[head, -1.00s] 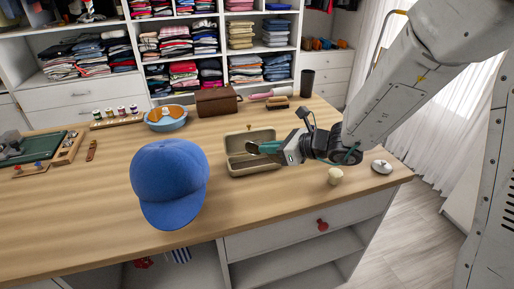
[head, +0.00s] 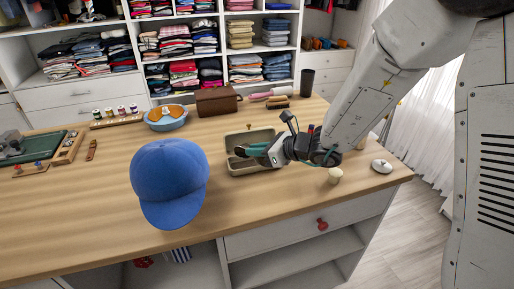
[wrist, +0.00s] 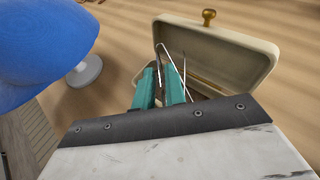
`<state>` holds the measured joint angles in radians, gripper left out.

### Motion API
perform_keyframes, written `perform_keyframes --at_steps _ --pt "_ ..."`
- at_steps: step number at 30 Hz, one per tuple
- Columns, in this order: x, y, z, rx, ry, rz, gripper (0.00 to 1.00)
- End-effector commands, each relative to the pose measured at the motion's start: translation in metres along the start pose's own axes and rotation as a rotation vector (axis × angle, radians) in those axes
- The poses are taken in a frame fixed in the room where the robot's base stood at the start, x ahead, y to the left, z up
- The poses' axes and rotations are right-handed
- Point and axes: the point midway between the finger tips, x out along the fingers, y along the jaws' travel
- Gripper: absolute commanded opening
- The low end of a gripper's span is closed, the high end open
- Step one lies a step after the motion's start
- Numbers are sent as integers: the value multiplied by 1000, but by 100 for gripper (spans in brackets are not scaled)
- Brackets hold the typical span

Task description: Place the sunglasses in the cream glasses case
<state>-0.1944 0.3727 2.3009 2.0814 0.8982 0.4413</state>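The cream glasses case (head: 262,134) lies open on the wooden counter; its brass knob is at the far edge. My gripper (head: 246,151) is over the case, reaching in from the right. In the wrist view the teal fingers (wrist: 160,90) stand close together, with the thin wire-like frame of the sunglasses (wrist: 183,72) between and just beyond them. The sunglasses are over the case (wrist: 262,66); whether they touch its inside I cannot tell. The lenses are mostly hidden by the fingers. In the head view only a small dark part shows at the fingertips.
A blue cap (head: 170,180) on a stand is left of the case. A brown box (head: 217,100) and a blue bowl (head: 167,117) stand behind. A small cream knob-like object (head: 335,176) and a white disc (head: 381,166) are at the right. The counter front is clear.

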Motion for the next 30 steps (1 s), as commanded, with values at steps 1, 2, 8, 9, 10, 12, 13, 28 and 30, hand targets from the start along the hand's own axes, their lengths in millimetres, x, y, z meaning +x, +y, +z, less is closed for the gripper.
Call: perform_keyframes --at_steps 1,2,8,9,10,12,13,28,30 --pt "0 0 0 -1 -1 0 27" --pt "0 0 0 -1 -1 0 27" --pt "0 0 1 -1 -1 0 27" --pt "0 0 1 -1 -1 0 27" --pt "-1 0 2 -2 -1 0 27" --pt "-2 0 6 -3 -2 0 27" --pt "-4 0 9 -4 -3 -1 27" --pt "-102 -1 8 -2 -2 -4 27" --pt "-112 -1 8 -1 -2 -4 27"
